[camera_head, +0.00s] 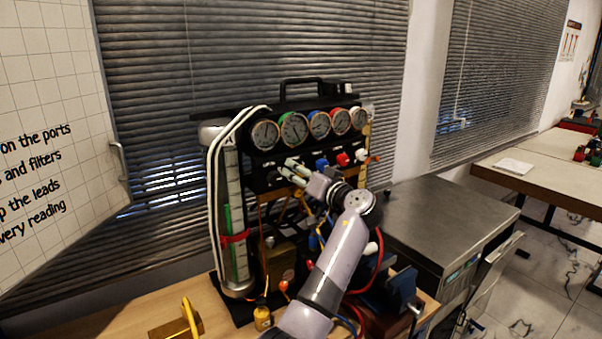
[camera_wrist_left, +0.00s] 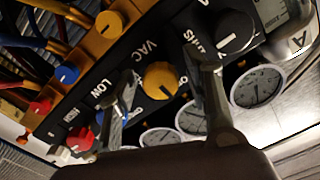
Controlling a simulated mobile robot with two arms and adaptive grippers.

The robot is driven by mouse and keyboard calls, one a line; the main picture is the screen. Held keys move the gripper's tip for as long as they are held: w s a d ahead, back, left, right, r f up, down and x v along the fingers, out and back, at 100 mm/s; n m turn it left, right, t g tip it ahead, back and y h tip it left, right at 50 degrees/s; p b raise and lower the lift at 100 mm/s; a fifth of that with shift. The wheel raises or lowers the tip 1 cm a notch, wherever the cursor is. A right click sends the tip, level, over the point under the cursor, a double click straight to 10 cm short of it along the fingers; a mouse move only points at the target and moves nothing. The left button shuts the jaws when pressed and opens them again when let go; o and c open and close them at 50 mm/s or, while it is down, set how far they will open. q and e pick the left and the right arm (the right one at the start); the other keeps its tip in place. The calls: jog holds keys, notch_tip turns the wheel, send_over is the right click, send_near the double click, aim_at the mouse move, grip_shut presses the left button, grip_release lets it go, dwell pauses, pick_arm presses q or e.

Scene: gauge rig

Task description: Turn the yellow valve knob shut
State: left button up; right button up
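The yellow valve knob (camera_wrist_left: 161,80) is on the black panel of the gauge rig, beside the letters "VAC", in the left wrist view. My left gripper (camera_wrist_left: 165,85) is open, with one finger on each side of this knob. Panel shows between the fingers and the knob, so they look apart from it. In the head view my left gripper (camera_head: 292,170) is at the panel below the gauges, and the knob is hard to make out there. My right gripper is not in view.
Close by are a black knob (camera_wrist_left: 236,31), a second yellow knob (camera_wrist_left: 110,23), a blue knob (camera_head: 321,163) and a red knob (camera_head: 342,159). Round gauges (camera_head: 295,129) line the rig above. Hoses hang below the panel. A metal cabinet (camera_head: 440,220) stands to the right.

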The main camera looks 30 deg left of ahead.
pick_arm(q)
grip_shut()
dwell(0.3)
jog(key=shift+m, duration=0.3)
jog(key=m, duration=0.2)
jog(key=shift+m, duration=0.4)
jog(key=m+p, duration=0.1)
jog(key=m, duration=0.2)
jog(key=shift+r+m, duration=0.1)
jog(key=shift+m, duration=0.2)
jog(key=m+p, duration=0.3)
jog(key=m, duration=0.2)
jog(key=shift+r+m+p, duration=0.1)
jog(key=shift+m+p, duration=0.2)
jog(key=shift+p, duration=0.1)
jog(key=m+p, duration=0.3)
jog(key=m, duration=0.1)
jog(key=shift+m+p, duration=0.5)
jog(key=shift+m, duration=0.1)
jog(key=shift+f, duration=0.2)
